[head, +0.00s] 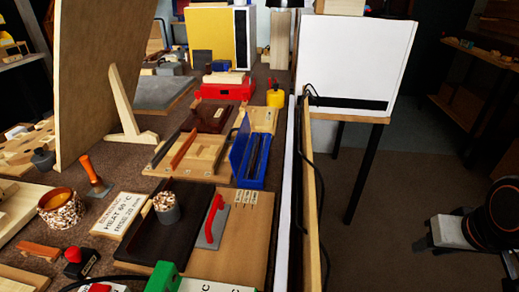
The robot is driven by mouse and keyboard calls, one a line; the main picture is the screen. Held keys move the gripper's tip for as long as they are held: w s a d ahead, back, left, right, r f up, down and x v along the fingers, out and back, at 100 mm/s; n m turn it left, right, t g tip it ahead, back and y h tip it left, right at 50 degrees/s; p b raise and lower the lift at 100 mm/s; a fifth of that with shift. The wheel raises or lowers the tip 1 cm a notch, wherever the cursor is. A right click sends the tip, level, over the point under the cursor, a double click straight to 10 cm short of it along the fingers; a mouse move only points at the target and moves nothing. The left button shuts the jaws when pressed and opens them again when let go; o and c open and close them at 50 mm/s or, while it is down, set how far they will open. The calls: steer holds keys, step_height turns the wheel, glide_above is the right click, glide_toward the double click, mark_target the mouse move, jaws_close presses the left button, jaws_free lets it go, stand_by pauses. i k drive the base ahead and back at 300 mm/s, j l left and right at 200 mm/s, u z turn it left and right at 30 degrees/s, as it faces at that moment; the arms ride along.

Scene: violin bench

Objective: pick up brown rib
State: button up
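A thin reddish-brown strip (184,148), which looks like the brown rib, lies diagonally on a pale wooden board (205,160) on the bench. A second, shorter brown piece (38,250) lies at the lower left of the bench; I cannot tell for sure which one is the rib. My gripper (438,234), a grey-white end beside a black and orange joint, is at the far right, over the floor and well away from both pieces. Its fingers are too small and partly cut off to tell open from shut.
A blue open case (250,155) stands right of the board. A dark tray (150,235) holds a speckled cup (167,208). A tall brown panel (105,60) rises at the left. A white box (352,60) sits on a side table. The floor between bench and arm is clear.

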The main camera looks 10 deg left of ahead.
mark_target(252, 170)
steer(key=k+l+u, duration=0.1)
steer(key=l+u, duration=0.25)
steer(key=k+l+u, duration=0.15)
steer(key=u, duration=0.25)
steer(key=k+l+u, duration=0.2)
steer(key=u, duration=0.15)
steer(key=l, duration=0.1)
